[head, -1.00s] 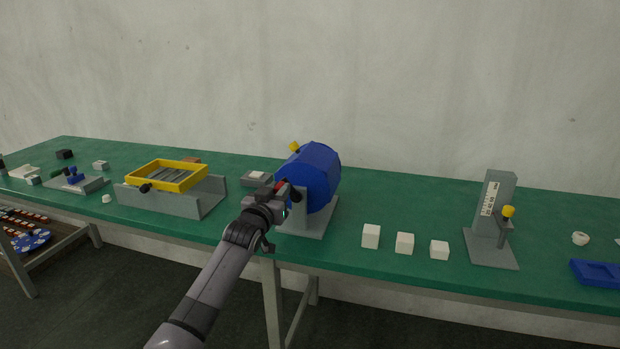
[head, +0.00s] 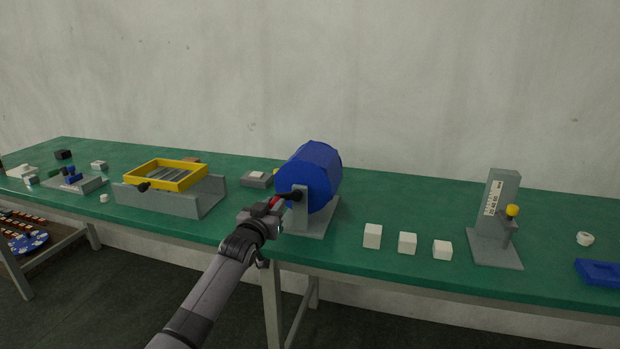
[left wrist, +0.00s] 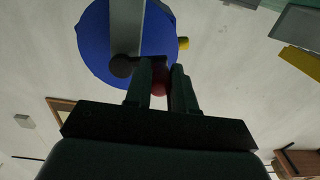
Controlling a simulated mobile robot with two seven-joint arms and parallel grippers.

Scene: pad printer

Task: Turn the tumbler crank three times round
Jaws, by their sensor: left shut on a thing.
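The blue tumbler drum (head: 312,172) sits on a grey stand (head: 300,212) in the middle of the table. Its crank has a black arm (head: 293,195) and a red handle (head: 276,202), on the drum's near side. My left gripper (head: 274,208) is shut on the red handle, which points down and to the left from the hub. In the left wrist view the fingers close around the red handle (left wrist: 159,88), with the blue drum (left wrist: 95,45) behind. A yellow knob (left wrist: 183,43) shows at the drum's edge; in the head view the drum mostly hides it. My right gripper is not in view.
Left of the drum stands a yellow sieve frame (head: 165,176) on a grey trough (head: 205,197). Three white blocks (head: 407,243) lie to the right. Further right are a grey scale stand (head: 490,215) and a blue tray (head: 598,272). Bare green table lies between.

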